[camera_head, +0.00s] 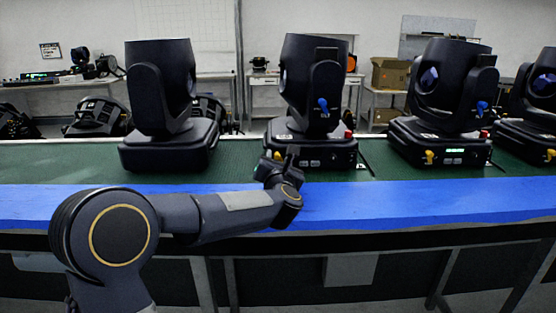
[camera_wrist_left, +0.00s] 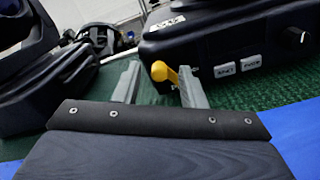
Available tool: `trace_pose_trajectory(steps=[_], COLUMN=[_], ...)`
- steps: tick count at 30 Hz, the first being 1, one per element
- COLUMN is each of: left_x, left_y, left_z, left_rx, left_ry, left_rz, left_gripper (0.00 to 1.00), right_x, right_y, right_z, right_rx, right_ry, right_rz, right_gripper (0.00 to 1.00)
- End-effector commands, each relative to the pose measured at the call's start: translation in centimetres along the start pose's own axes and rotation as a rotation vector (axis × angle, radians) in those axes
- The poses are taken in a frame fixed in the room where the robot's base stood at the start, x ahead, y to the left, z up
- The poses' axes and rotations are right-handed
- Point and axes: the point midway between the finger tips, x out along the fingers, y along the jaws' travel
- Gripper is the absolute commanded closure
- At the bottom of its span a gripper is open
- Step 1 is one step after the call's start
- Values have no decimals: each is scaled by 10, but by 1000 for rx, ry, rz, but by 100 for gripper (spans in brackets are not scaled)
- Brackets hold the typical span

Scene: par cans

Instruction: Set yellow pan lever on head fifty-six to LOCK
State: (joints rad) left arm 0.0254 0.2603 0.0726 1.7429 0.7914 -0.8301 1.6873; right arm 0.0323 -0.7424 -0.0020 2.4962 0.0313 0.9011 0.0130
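A black moving head (camera_head: 312,85) stands on the green bench top, with a blue lever (camera_head: 322,104) on its yoke. My left gripper (camera_head: 279,158) is at the front left of its base (camera_head: 325,152). The yellow lever (camera_wrist_left: 163,72) on this base shows in the left wrist view; in the head view the gripper seems to hide it. My left gripper (camera_wrist_left: 158,84) is open there, with the lever between its fingers, nearer the right finger. I cannot tell whether they touch. The head's number and the lock marking are not readable.
Other moving heads stand to the left (camera_head: 165,90) and right (camera_head: 450,95); the right one has its own yellow lever (camera_head: 429,157). A blue strip (camera_head: 400,203) runs along the bench's front edge. Labelled buttons (camera_wrist_left: 238,66) and a black knob (camera_wrist_left: 297,38) are on the base front.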

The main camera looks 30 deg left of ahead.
Motion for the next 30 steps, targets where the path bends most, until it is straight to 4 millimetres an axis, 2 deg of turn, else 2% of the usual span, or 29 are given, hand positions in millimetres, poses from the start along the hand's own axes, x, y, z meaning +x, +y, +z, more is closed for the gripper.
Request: trace_pose_trajectory(steps=[7,15,23,30], left_x=[1,1,0,0], left_y=[0,0,0,-2], left_z=[0,0,0,3], left_rx=[0,0,11,100], left_ry=[0,0,0,0], left_rz=[1,0,0,-1], left_gripper=[64,99,100,100], right_x=[0,0,0,0], right_y=[0,0,0,0], right_z=[0,0,0,0], right_rx=[0,0,0,0], right_ry=[0,0,0,0], right_rz=[0,0,0,0], right_gripper=[64,64,64,64])
